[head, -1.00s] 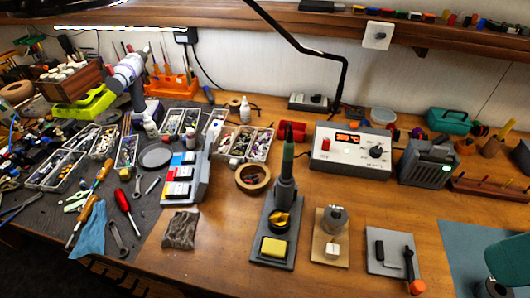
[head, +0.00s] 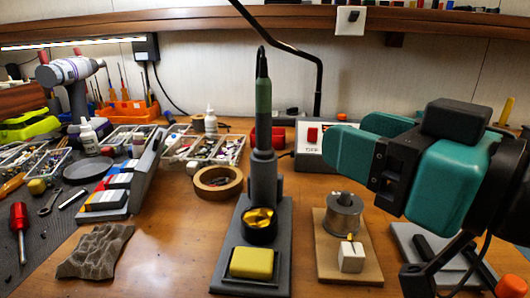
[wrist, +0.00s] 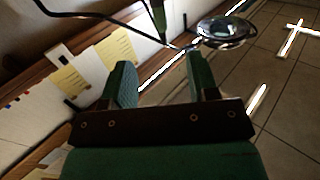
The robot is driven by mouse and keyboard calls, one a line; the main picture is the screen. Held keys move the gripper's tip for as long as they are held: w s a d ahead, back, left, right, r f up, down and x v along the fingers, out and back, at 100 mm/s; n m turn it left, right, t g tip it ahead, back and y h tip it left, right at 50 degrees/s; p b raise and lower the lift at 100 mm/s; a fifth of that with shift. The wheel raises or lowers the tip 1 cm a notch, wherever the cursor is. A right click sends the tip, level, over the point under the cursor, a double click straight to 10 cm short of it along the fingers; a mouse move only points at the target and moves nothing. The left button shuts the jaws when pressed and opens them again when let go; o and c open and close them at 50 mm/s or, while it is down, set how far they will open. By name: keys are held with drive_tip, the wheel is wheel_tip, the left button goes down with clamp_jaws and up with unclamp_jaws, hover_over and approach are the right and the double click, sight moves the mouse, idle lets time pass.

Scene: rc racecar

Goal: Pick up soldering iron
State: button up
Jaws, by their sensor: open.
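The soldering iron (head: 263,100) has a green grip and a black upper end, and stands upright in its grey stand (head: 264,178). The stand's base carries a yellow sponge (head: 251,262) and a coil of brass wool (head: 259,222). My gripper (head: 356,136) has teal fingers and is to the right of the iron, apart from it, with its fingers pointing left. In the wrist view the fingers (wrist: 160,72) are spread with nothing between them. A green, dark-tipped rod at the top edge there looks like the iron, partly cut off.
A solder spool (head: 344,212) and a white block (head: 351,257) are on a wooden board right of the stand. A tape roll (head: 218,182) lies to its left. The station (head: 312,150) behind is partly hidden by my gripper. A black lamp arm (head: 288,38) curves behind the iron.

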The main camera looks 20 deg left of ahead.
sight(269, 102)
drive_tip(key=p+x, duration=0.6)
drive_tip(key=p, duration=0.1)
drive_tip(key=p+x, duration=0.6)
drive_tip(key=p, duration=0.1)
drive_tip(key=shift+r, duration=0.25)
drive_tip(key=p+x, duration=0.4)
drive_tip(key=p, duration=0.1)
drive_tip(key=shift+w+d+r, duration=0.1)
drive_tip(key=shift+w+r, duration=0.05)
drive_tip(key=shift+r, duration=0.25)
drive_tip(key=shift+w+a+f, duration=0.3)
drive_tip(key=shift+w+a, duration=0.05)
drive_tip(key=shift+a, duration=0.15)
drive_tip(key=c, duration=1)
